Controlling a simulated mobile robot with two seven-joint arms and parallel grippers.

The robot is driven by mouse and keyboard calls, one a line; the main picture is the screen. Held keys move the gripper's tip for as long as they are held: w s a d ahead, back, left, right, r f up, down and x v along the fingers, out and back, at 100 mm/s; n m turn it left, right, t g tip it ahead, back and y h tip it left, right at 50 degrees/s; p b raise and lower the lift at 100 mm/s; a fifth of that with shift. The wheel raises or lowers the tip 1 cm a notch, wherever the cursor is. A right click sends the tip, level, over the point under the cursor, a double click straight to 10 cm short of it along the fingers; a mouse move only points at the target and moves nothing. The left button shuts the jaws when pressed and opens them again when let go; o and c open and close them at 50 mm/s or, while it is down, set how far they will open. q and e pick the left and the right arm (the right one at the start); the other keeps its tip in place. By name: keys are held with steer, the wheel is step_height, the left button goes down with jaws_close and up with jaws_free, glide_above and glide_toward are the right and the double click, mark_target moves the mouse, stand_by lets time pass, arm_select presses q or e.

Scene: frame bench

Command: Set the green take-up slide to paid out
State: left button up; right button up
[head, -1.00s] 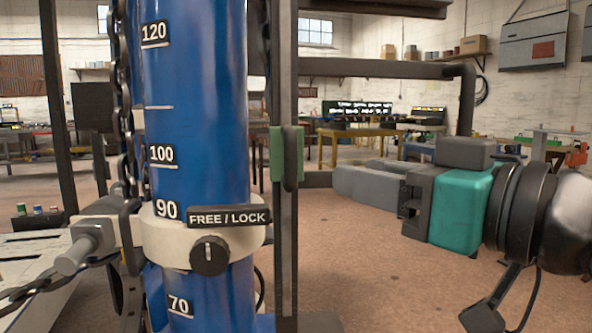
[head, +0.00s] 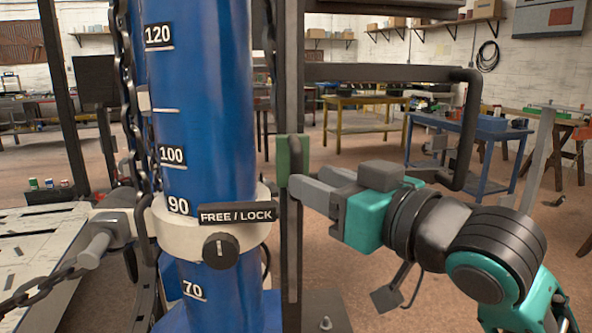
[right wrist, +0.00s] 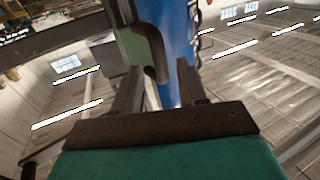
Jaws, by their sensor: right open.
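The green take-up slide (head: 283,158) sits on a dark upright rail (head: 290,90), about level with the 100 mark on the blue column. I cannot tell whether a finger touches the handle. My left gripper is not in view.
The blue column (head: 210,110) with a white collar, a FREE / LOCK label (head: 236,214) and a black knob (head: 220,250) stands left of the rail. A dark bent bar (head: 400,73) runs behind my right gripper. A chain (head: 127,90) hangs at the column's left.

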mark_target(298, 166)
steer(key=shift+x, duration=2.5)
steer(key=shift+c, duration=0.3)
jaws_close()
